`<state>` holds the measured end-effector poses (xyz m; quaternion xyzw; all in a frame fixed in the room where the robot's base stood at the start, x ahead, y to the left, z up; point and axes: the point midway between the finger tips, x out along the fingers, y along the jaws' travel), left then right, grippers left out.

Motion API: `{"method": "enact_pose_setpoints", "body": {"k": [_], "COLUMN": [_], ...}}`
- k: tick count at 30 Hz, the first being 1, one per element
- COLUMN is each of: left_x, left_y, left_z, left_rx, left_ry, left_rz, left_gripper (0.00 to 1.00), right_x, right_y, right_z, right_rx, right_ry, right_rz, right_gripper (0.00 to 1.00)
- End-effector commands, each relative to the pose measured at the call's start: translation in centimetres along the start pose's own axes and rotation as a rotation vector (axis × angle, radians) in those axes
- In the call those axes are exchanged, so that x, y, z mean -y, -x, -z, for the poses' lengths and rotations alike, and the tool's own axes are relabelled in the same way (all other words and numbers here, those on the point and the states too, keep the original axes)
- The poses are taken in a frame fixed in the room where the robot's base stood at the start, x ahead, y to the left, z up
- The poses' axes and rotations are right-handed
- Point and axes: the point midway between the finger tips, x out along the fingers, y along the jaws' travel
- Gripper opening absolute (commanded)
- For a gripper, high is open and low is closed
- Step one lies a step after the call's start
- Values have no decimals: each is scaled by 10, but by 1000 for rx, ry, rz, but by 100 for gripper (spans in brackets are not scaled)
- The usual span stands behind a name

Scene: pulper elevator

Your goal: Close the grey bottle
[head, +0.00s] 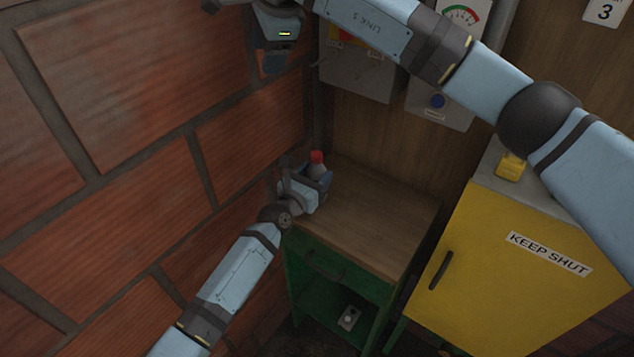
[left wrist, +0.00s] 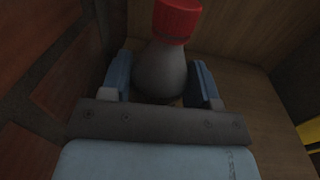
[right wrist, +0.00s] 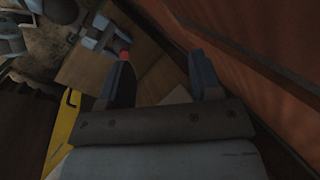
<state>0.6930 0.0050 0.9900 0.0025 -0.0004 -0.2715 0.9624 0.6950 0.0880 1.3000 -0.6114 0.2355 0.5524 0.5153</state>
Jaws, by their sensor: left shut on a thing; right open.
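The grey bottle (head: 315,171) stands upright at the wooden top's back left corner, with a red cap (head: 317,157) at its neck. My left gripper (head: 318,182) is shut around the bottle's body. In the left wrist view the bottle (left wrist: 160,72) sits between both fingers, and the red cap (left wrist: 177,20) is on top; I cannot tell how tight it is. My right gripper (head: 272,64) is high by the brick wall, above and left of the bottle. Its fingers are apart and empty in the right wrist view (right wrist: 163,80), where the red cap (right wrist: 124,55) shows beside one finger.
The green cabinet (head: 340,271) has a wooden top (head: 382,213), clear right of the bottle. A brick wall (head: 150,150) is close on the left. A yellow cabinet (head: 520,285) marked KEEP SHUT stands right. Grey wall boxes (head: 357,75) hang behind. My right arm crosses above.

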Motion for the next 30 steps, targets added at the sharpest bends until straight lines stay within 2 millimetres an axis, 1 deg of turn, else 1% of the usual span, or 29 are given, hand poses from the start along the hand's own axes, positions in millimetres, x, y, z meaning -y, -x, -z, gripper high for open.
{"method": "enact_pose_setpoints", "body": {"k": [1,2,3,5,6,8,9,11,12,13,14,15,16,17,18,19,21,24,27,30], "left_x": [0,0,0,0,0,0,0,0,0,0,0,0,0,0,0,0,0,0,0,0], "left_y": [0,0,0,0,0,0,0,0,0,0,0,0,0,0,0,0,0,0,0,0], "left_z": [0,0,0,0,0,0,0,0,0,0,0,0,0,0,1,1,0,0,0,0], "left_rx": [0,0,1,1,1,1,1,1,1,1,1,1,1,1,1,1,1,2,1,1], "left_ry": [0,0,0,0,0,0,0,0,0,0,0,0,0,0,0,0,0,0,0,0], "left_rz": [0,0,0,0,0,0,0,0,0,0,0,0,0,0,0,0,0,0,0,0], "left_gripper": [0,0,0,0,0,0,0,0,0,0,0,0,0,0,0,0,0,0,0,0], "right_x": [9,13,18,25,28,33,35,37,37,37,36,35,33,29,25,22,15,8,5,8], "right_y": [25,38,56,83,101,129,147,176,194,209,222,240,252,260,258,254,250,251,256,260], "right_z": [-9,-14,-21,-32,-39,-49,-56,-67,-74,-79,-86,-94,-101,-112,-126,-135,-154,-174,-182,-180], "right_rx": [33,54,81,122,150,191,218,261,291,312,339,377,416,473,568,635,789,998,1192,1358], "right_ry": [2,3,4,6,8,12,17,23,29,34,42,54,67,89,122,144,179,187,134,27], "right_rz": [48,74,109,159,192,241,271,317,348,370,392,420,441,458,465,468,485,532,594,668], "right_gripper": [59,59,59,59,59,59,59,59,59,59,59,59,59,59,59,59,59,59,59,59]}}
